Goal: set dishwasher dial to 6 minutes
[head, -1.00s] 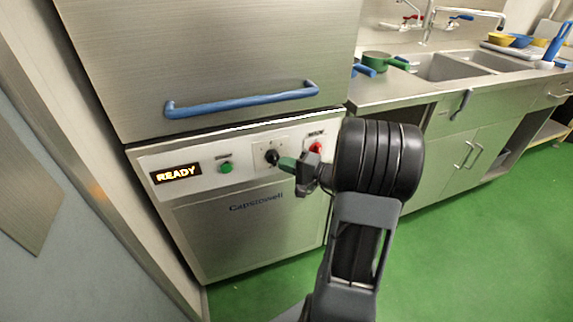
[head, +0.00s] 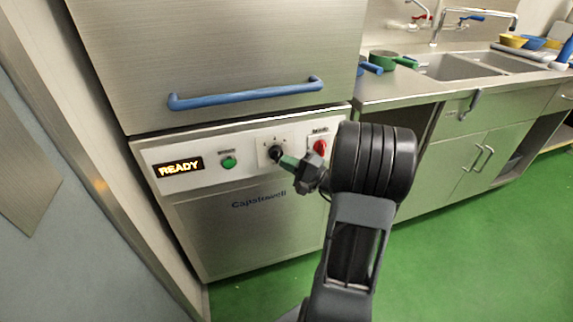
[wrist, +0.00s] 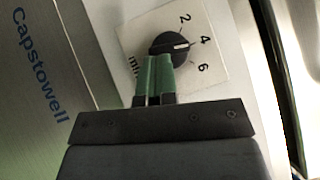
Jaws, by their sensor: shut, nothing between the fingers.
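The dishwasher dial (wrist: 167,47) is a round black knob on a white plate marked 2, 4, 6 and "min". Its white pointer line is aimed at about the 4. In the head view the dial (head: 276,153) sits on the front panel between the green button and the red switch. My gripper (wrist: 159,58) has green fingers held together with nothing between them. The fingertips are at the dial's lower edge in the wrist view and cover a little of it. I cannot tell whether they touch it. My gripper (head: 286,160) also shows in the head view, just right of the dial.
The display (head: 179,168) reads READY. A green button (head: 228,163) is left of the dial, and a red switch (head: 319,147) is close on the right, near my wrist. A blue door handle (head: 245,95) juts out above. Green floor is open at the right.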

